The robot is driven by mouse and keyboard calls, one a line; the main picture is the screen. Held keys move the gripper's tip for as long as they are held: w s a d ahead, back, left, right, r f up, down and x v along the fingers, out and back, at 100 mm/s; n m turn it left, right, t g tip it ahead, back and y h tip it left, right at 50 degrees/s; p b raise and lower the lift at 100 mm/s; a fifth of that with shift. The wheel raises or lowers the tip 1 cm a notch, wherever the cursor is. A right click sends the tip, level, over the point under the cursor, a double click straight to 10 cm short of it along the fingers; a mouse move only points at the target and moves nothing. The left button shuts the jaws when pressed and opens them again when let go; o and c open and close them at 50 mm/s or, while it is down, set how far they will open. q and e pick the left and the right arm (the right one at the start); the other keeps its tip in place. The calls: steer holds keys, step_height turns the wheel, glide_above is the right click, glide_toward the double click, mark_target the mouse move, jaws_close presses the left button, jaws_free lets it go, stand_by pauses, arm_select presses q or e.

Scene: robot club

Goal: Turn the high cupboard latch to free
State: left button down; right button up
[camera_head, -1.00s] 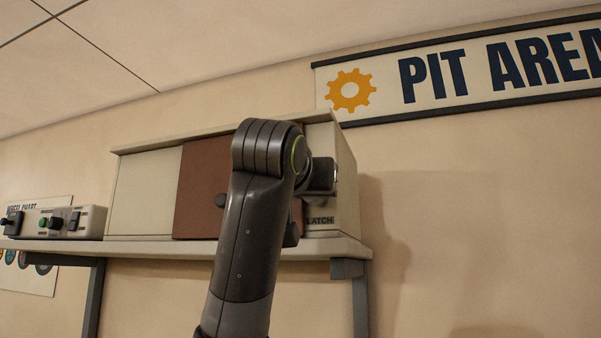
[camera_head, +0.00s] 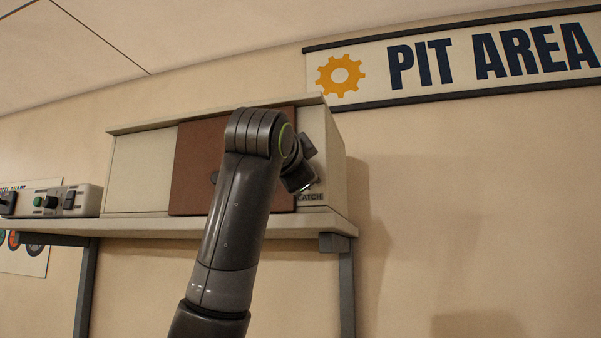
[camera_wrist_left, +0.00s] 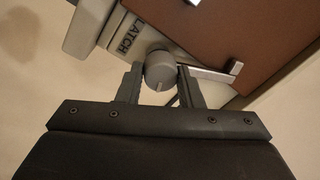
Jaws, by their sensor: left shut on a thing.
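The cream cupboard (camera_head: 138,172) stands on a high wall shelf, with a brown door (camera_head: 197,160). A LATCH label (camera_head: 310,196) shows at the cupboard's right end, partly covered by my left wrist. In the left wrist view, the latch is a round grey knob (camera_wrist_left: 160,72) with a pale bar (camera_wrist_left: 212,73) reaching right over the edge of the brown door (camera_wrist_left: 255,40). My left gripper (camera_wrist_left: 161,80) is shut on the knob, one finger on each side. In the head view my arm hides the knob and fingertips. My right gripper is in neither view.
The shelf (camera_head: 150,228) runs under the cupboard on grey brackets (camera_head: 347,290). A control box (camera_head: 60,200) with knobs and switches stands left of the cupboard. A PIT AREA sign (camera_head: 450,65) hangs at upper right. The wall below it is bare.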

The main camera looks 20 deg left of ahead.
arm_select(q)
steer(key=shift+m+h, duration=0.3)
steer(key=shift+m, duration=2.1)
steer(key=c, duration=1)
jaws_free()
steer(key=shift+b, duration=0.3)
